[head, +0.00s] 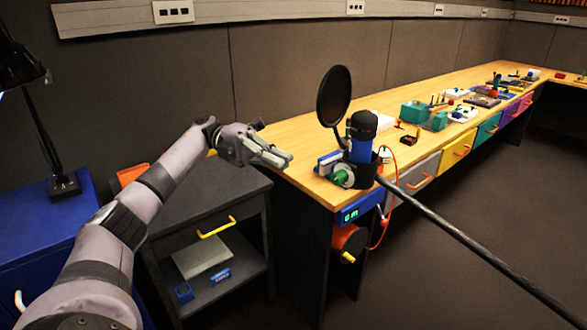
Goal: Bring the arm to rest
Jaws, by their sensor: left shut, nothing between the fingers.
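My left arm (157,185) comes in from the lower left and stretches up toward the middle of the head view. My left gripper (288,158) is at its end, above the gap between the grey cabinet and the near end of the wooden bench. Its fingers are together, with nothing between them. It looks clear of the things on the bench. My right gripper is not in view. No trackball can be made out for certain.
A wooden bench (300,138) runs to the back right, with coloured drawers and many small devices. A grey cabinet (225,192) and a black lamp (64,185) are left.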

